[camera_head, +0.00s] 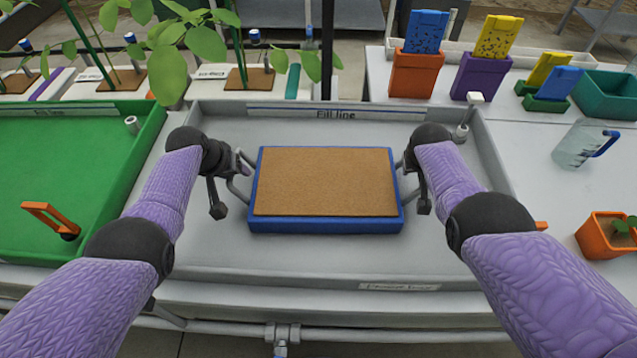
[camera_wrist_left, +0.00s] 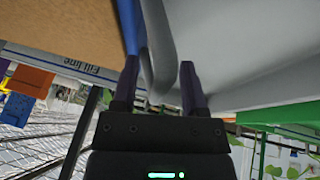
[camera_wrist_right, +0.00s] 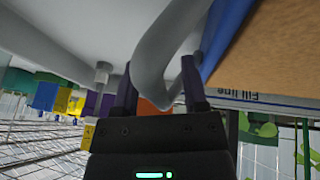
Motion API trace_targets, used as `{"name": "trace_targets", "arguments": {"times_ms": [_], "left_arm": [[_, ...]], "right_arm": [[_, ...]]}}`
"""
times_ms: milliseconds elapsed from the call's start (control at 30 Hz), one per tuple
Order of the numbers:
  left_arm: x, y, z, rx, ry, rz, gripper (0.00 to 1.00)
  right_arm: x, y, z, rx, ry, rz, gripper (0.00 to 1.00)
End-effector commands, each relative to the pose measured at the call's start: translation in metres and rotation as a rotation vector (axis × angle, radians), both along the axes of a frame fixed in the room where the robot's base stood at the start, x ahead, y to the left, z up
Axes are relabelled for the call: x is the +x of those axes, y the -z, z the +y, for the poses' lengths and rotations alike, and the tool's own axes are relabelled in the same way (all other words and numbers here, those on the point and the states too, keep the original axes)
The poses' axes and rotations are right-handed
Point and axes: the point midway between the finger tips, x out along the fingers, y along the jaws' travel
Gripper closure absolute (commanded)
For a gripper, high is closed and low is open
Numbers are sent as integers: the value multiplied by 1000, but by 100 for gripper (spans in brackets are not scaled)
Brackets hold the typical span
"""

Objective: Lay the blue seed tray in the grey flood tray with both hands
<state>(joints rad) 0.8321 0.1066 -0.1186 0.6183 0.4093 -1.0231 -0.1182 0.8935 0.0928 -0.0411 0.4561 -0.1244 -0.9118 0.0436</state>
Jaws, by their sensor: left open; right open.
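The blue seed tray (camera_head: 325,226), filled with a flat brown surface, is inside the grey flood tray (camera_head: 330,262), near its middle. Whether it rests on the floor of the flood tray is hard to tell. My left gripper (camera_head: 238,170) is at the seed tray's left grey handle; in the left wrist view its open fingers (camera_wrist_left: 158,85) stand on either side of that handle (camera_wrist_left: 158,45). My right gripper (camera_head: 408,168) is at the right handle, partly hidden by my wrist; in the right wrist view its open fingers (camera_wrist_right: 158,88) stand around that handle (camera_wrist_right: 165,55).
A green tray (camera_head: 75,150) with an orange-handled valve (camera_head: 50,220) adjoins on the left. A standpipe (camera_head: 467,118) rises at the flood tray's back right corner. A clear jug (camera_head: 580,145) and an orange pot (camera_head: 605,235) stand at right. Leafy plants overhang the back left.

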Motion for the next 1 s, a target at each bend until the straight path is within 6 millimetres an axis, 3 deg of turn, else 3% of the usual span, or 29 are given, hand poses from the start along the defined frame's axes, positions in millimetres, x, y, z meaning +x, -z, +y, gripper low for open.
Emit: {"name": "trace_targets", "arguments": {"times_ms": [167,533,767,1000], "left_arm": [[-11,-20,4,5,2,-3,44],[-39,-92,20,4,1,0,44],[-44,-101,22,3,1,2,44],[-44,-101,22,3,1,2,44]], "right_arm": [[0,0,0,0,0,0,44],[0,0,0,0,0,0,44],[-1,-5,1,-1,1,-2,44],[-14,-32,7,0,-1,-3,44]]}}
